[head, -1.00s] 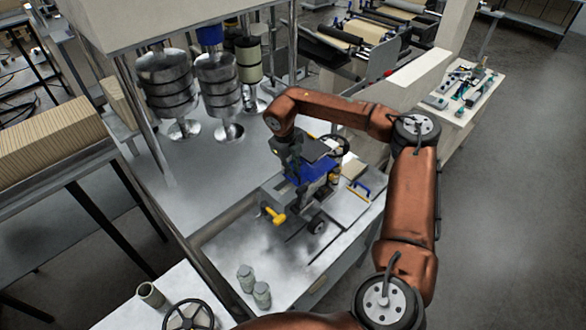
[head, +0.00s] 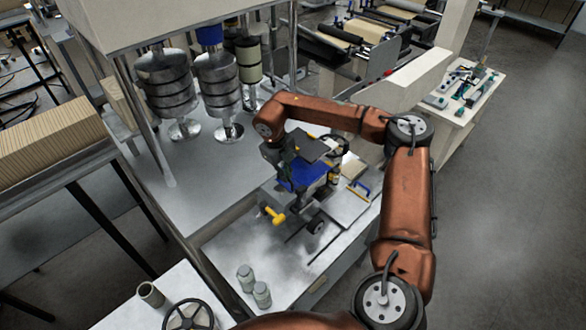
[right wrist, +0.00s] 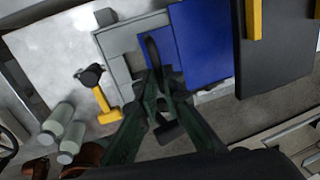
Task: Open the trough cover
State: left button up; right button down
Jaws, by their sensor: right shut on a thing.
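My right gripper (right wrist: 165,110) is shut at the left edge of a blue panel (right wrist: 203,42), which looks like the trough cover; the exact contact is hidden. In the head view my right gripper (head: 273,157) is low over the bench machine, with the blue panel (head: 305,174) just below and right of it. A grey open-topped frame (right wrist: 122,48) lies under and left of the fingers in the wrist view. A dark plate (head: 312,148) sits above the blue panel. My left gripper is not in view.
A yellow-handled valve (head: 272,215) stands just in front of the machine. Two grey bottles (head: 254,287) and a handwheel (head: 190,315) are at the near left.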

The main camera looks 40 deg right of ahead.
jog(key=a, duration=0.7)
jog(key=shift+s, duration=0.25)
jog(key=c, duration=2.1)
grip_release()
jog(key=shift+o, duration=0.3)
notch_tip(320, 180, up, 12)
jog(key=a, duration=0.2)
jog(key=shift+s+a, duration=0.15)
jog(key=shift+a, duration=0.05)
jog(key=shift+f, duration=0.15)
